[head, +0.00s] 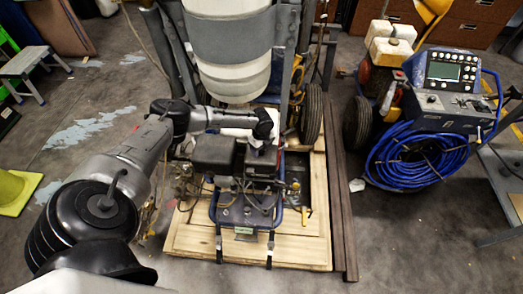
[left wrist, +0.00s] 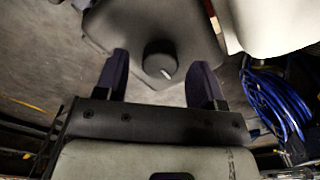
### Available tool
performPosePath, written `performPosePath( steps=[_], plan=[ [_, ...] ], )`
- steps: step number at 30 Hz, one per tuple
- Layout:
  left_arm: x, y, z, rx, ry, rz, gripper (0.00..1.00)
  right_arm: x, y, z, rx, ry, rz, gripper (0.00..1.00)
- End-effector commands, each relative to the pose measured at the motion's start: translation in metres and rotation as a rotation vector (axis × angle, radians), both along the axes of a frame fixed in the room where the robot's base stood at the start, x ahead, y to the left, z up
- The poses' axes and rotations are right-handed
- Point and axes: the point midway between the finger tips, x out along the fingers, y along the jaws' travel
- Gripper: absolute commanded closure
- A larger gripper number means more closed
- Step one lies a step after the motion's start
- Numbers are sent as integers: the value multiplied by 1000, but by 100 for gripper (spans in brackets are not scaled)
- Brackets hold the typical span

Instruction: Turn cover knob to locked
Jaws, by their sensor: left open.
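The cover knob (left wrist: 159,62) is a dark round knob with a short white mark that points to the lower right in the left wrist view. It sits on a dark grey cover (left wrist: 112,22). My left gripper (left wrist: 160,84) is open, with one dark purple finger on each side of the knob and a gap on both sides. I see no contact. In the head view my left arm reaches over the blue-framed line striper (head: 245,212), and its wrist is above the black engine part. The knob is too small or hidden to make out there.
The striper stands on a wooden pallet (head: 195,243). A large white-and-grey tank (head: 232,60) rises close behind my left wrist. A second machine with a coiled blue hose (head: 410,155) and a control panel (head: 450,72) stands at right. Bare floor lies at front right.

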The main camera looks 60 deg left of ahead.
Motion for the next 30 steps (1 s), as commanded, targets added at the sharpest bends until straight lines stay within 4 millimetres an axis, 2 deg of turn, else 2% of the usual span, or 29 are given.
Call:
performPosePath(
  steps=[5, 15, 30],
  plan=[
    [0, 0, -9, 0, 1, -1, 37, 0, 0, -3, 0, 1, 1, 100],
    [0, 0, -10, 0, 0, -1, 38, 0, -3, -3, -11, 1, 7, 100],
    [0, 0, -10, 0, 0, 0, 86, 0, -2, -3, -7, 2, 5, 100]
  ],
)
